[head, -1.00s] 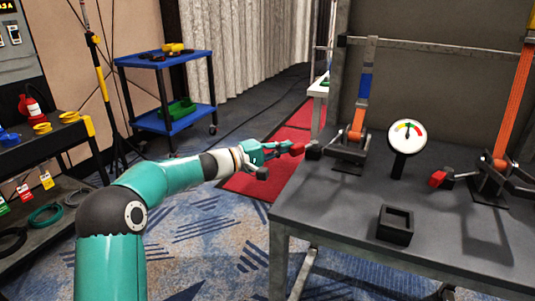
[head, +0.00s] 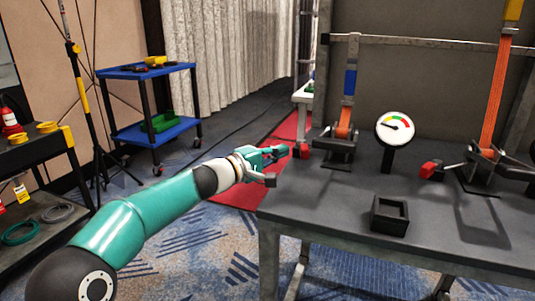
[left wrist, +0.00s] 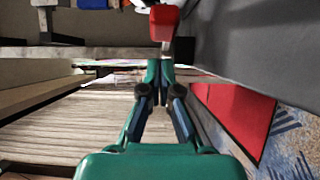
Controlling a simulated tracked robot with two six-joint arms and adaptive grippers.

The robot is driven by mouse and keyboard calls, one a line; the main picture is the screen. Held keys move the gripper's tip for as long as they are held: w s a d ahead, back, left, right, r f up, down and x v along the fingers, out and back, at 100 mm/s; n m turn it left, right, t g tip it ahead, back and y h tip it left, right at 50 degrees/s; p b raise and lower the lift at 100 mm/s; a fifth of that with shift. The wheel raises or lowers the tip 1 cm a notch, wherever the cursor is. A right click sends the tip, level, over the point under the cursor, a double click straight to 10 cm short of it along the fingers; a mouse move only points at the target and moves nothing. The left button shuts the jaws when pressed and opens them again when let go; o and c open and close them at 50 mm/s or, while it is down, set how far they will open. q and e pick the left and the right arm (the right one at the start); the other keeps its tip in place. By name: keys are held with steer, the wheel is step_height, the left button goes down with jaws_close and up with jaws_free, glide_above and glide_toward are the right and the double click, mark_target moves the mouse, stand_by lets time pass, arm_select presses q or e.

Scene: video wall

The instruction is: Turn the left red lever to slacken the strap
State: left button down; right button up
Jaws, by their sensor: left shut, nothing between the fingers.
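The left red lever's red end (head: 301,151) juts left from the left ratchet (head: 337,147) at the table's left edge. It also shows in the left wrist view (left wrist: 163,23), just beyond my fingertips. My left gripper (head: 283,152) is shut and empty, with its tips right at the red end. I cannot tell whether they touch it. The left strap (head: 349,83), with orange and blue parts, rises from the ratchet to a rail. The gauge (head: 395,127) stands right of it, its needle pointing left. My right gripper is not in view.
The right ratchet (head: 488,169) has its own red lever end (head: 428,170) and a taut-looking orange strap (head: 495,92). A black open box (head: 390,216) sits on the dark table (head: 330,196). A blue cart (head: 150,133) stands at the back left.

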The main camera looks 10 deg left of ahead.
arm_select(q)
steer(key=s+a+b, duration=0.2)
steer(key=s+a, duration=0.3)
steer(key=s, duration=0.5)
steer(key=shift+s+b, duration=0.2)
steer(key=shift+b, duration=0.2)
steer(key=shift+f, duration=0.1)
